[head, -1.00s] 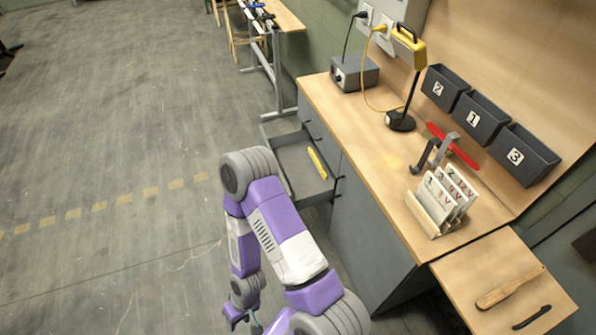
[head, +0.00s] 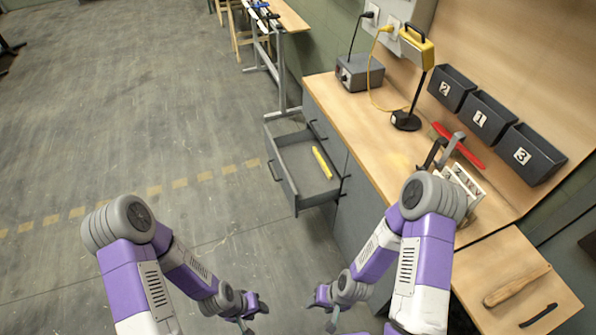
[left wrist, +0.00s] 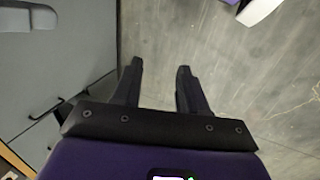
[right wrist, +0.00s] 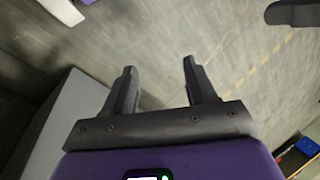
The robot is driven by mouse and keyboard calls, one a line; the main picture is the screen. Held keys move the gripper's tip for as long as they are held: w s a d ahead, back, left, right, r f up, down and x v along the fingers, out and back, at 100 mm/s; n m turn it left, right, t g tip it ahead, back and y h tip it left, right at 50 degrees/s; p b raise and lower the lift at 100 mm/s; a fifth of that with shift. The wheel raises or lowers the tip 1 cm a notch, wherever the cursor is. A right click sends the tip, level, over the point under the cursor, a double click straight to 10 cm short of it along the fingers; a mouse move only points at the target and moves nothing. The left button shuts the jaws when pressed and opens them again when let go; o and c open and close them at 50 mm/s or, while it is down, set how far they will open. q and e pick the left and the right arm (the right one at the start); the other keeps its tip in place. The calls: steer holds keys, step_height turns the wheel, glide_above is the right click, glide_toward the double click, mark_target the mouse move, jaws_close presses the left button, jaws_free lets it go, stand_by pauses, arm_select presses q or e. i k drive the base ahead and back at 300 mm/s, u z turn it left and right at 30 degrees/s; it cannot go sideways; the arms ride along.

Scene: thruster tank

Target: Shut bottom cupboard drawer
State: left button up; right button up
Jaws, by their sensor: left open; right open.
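The open grey drawer (head: 283,182) juts out from the cupboard (head: 360,216) under the workbench. A yellow stick-like object (head: 321,163) lies inside it. The drawer's front has a dark handle on its outer side. My left gripper (head: 247,316) is low in the head view, nearer to me than the drawer and apart from it. Its fingers (left wrist: 158,76) are open and empty in the left wrist view. My right gripper (head: 328,312) is low, to the right of the left one. Its fingers (right wrist: 159,72) are also open and empty. Both fingertips are partly cut off in the head view.
The workbench top (head: 385,160) carries a grey box (head: 359,72), a lamp (head: 406,119), a red tool (head: 458,145) and a card holder (head: 462,186) partly behind my right arm. Grey panels (left wrist: 60,70) with handles stand left in the left wrist view. The floor (head: 150,120) left of the drawer is clear.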

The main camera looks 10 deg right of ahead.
mark_target(304, 184)
steer(key=u, duration=0.35)
steer(key=i, duration=1.1)
steer(key=z, duration=0.45)
